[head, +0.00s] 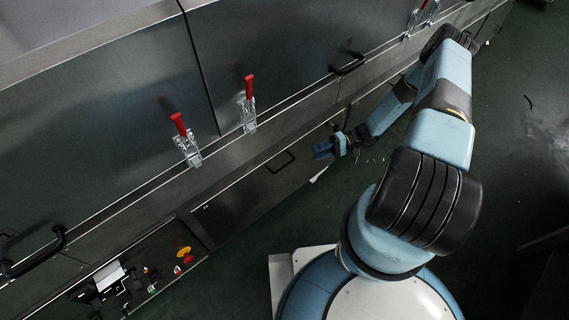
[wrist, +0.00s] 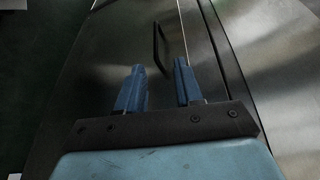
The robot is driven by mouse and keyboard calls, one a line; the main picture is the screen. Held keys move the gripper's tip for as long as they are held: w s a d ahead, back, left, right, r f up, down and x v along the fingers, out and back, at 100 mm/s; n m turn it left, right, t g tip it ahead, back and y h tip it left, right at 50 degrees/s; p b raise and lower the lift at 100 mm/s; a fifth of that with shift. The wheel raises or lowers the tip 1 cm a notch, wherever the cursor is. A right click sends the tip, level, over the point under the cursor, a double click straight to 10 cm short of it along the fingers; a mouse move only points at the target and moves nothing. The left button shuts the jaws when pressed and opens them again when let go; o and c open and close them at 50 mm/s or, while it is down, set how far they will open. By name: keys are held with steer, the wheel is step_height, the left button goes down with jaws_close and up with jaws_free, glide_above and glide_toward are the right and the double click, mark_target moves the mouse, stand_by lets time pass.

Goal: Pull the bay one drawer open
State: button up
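The drawer front (head: 237,198) is a dark metal panel low on the dryer, with a black bar handle (head: 281,162). The handle also shows in the wrist view (wrist: 161,46), just beyond my fingertips. My gripper (head: 322,151) is to the right of the handle in the head view, apart from it. In the wrist view my gripper (wrist: 159,77) has its two blue fingers spread with nothing between them. The drawer front looks flush with the panels beside it. No label naming the bay is readable.
Red-handled toggle clamps (head: 184,138) (head: 248,103) and black door handles (head: 38,252) (head: 348,66) stick out above. A control box with a yellow-and-red button (head: 183,252) sits left of the drawer. The green floor (head: 300,215) before the drawer is mostly clear.

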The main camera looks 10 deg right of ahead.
mark_target(285, 166)
steer(key=x, duration=1)
steer(key=f+x, duration=0.1)
steer(key=x, duration=0.4)
steer(key=shift+w+d+f, duration=0.1)
steer(key=shift+w, duration=0.05)
jaws_close()
steer(key=shift+f, duration=0.1)
